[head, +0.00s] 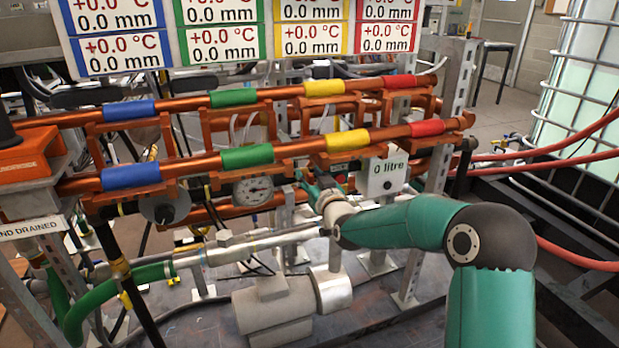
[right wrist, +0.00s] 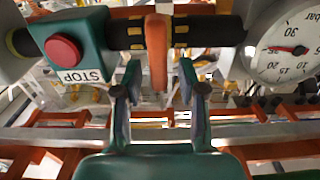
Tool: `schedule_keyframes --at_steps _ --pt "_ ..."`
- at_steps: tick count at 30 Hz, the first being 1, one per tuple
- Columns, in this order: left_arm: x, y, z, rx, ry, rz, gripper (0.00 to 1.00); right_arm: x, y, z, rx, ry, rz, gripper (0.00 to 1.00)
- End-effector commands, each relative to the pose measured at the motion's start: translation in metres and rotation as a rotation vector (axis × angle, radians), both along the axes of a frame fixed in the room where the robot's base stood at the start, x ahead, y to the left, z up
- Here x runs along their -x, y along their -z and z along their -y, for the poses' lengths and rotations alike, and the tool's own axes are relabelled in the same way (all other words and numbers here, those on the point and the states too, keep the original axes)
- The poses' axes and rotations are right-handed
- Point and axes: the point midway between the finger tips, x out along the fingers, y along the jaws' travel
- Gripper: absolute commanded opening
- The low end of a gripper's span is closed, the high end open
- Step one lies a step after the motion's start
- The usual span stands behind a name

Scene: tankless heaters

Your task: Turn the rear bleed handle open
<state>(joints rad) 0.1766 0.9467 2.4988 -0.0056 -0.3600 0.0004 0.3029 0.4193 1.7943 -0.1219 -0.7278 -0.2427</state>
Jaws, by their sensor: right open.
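In the right wrist view an orange lever handle (right wrist: 157,52) crosses a dark pipe that has yellow marks. I take it as the bleed handle, but cannot tell from the picture whether it is the rear one. My right gripper (right wrist: 158,88) is open, with one finger on each side of the handle's lower end. Gaps show between the handle and both fingers. In the head view my right gripper (head: 308,189) reaches in below the lower copper pipe, beside the round gauge. The handle cannot be made out there. My left gripper is not in view.
A green box with a red stop button (right wrist: 63,48) is left of the handle and a pressure gauge (right wrist: 285,48) right of it in the wrist view. Copper pipes with coloured bands (head: 247,156) run above my gripper. A white "0 litre" box (head: 386,177) stands to its right.

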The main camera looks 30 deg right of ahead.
Motion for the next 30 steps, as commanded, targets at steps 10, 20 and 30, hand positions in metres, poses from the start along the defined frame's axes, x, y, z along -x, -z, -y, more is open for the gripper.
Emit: schedule_keyframes --at_steps 10,20,30 --pt "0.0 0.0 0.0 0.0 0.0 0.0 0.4 0.001 0.0 0.0 0.0 0.0 -0.001 0.01" --pt "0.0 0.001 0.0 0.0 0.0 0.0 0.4 0.0 0.001 -0.002 0.009 -0.003 -0.004 0.0" --pt "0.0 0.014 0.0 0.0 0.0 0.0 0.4 -0.001 0.004 -0.005 0.139 -0.003 -0.035 0.0"
